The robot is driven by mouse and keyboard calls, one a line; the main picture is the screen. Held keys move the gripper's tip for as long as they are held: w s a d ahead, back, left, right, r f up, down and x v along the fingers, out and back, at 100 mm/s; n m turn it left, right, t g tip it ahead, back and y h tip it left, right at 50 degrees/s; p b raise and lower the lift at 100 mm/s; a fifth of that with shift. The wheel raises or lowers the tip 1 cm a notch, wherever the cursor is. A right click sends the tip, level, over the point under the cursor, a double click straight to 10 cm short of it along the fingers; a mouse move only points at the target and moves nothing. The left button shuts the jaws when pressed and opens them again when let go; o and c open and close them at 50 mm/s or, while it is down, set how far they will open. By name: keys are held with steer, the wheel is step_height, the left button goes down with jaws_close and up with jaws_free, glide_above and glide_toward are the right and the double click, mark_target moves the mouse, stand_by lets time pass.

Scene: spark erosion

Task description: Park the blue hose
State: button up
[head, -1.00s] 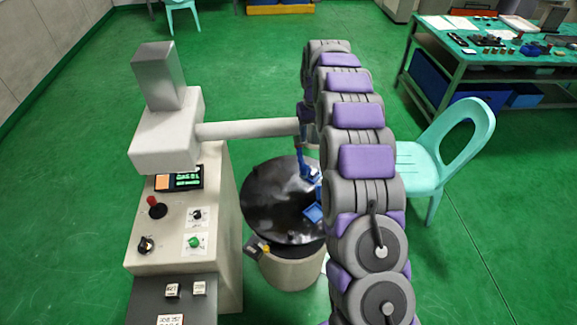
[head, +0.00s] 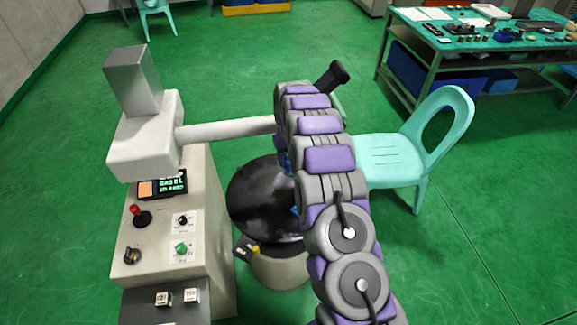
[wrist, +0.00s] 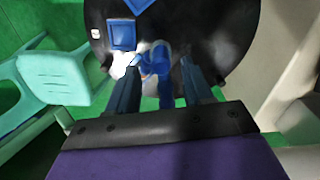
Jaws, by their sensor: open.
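The blue hose (wrist: 158,58) shows in the wrist view as a curved blue piece over the black round table top, between the fingers of my gripper (wrist: 161,72). My gripper is open, with one finger on each side of it; I cannot tell whether either touches it. In the head view only a sliver of blue (head: 284,163) shows beside my arm, which hides my gripper and most of the hose. The black round top (head: 255,200) stands right of the machine.
A square blue tray (wrist: 122,34) lies on the round top, with another blue piece (wrist: 140,4) beyond it. The beige machine (head: 165,245) with its horizontal arm (head: 225,129) stands left. A mint chair (head: 390,160) stands right, before a workbench (head: 480,45).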

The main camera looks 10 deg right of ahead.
mark_target(288, 162)
steer(key=shift+a+f, duration=0.1)
steer(key=shift+f, duration=2)
jaws_close()
